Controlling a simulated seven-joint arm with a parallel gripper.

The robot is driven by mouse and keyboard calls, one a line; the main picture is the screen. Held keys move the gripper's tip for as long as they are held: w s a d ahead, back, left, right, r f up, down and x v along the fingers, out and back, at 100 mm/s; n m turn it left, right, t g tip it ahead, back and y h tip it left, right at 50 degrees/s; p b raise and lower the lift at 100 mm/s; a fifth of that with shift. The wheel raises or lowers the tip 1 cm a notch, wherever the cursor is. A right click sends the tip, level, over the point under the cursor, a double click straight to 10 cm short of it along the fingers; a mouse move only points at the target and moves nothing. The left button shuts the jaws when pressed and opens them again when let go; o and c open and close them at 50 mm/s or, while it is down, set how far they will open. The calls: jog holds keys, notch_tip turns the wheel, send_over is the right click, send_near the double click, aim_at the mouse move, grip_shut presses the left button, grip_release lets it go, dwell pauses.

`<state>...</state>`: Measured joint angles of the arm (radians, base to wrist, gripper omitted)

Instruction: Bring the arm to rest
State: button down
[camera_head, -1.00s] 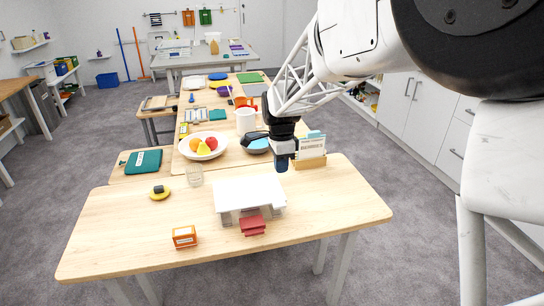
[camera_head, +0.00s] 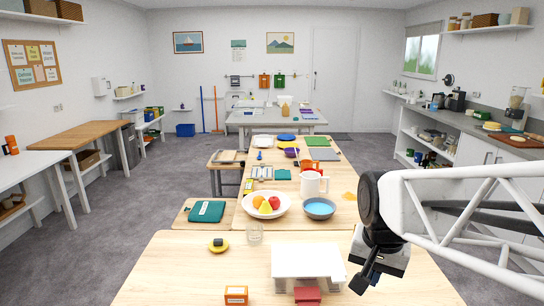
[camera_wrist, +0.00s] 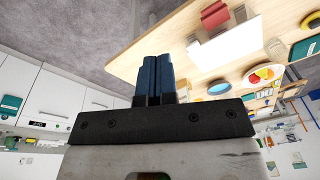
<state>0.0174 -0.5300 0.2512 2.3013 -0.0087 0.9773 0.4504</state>
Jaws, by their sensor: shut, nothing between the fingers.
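My gripper (camera_head: 364,280) is at the right of the near table in the head view, beside a white box-like thing with a red part in front. Its dark fingers point down and to the left. In the wrist view my gripper (camera_wrist: 154,72) shows its two blue-black fingers side by side, closed together, with nothing between them. My white lattice arm reaches in from the right edge of the head view. The gripper is apart from the white box (camera_head: 306,262).
The near wooden table (camera_head: 190,270) also carries an orange box (camera_head: 236,295), a clear glass (camera_head: 254,234) and a yellow round thing (camera_head: 218,246). Behind are a fruit bowl (camera_head: 281,210), a blue-filled bowl (camera_head: 319,209) and a white pitcher (camera_head: 312,186). Counters line the right wall.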

jog(key=s+f+n+t, duration=0.1)
jog(key=s+n, duration=0.4)
jog(key=s, duration=0.4)
jog(key=shift+s+a, duration=0.2)
jog(key=shift+s, duration=0.1)
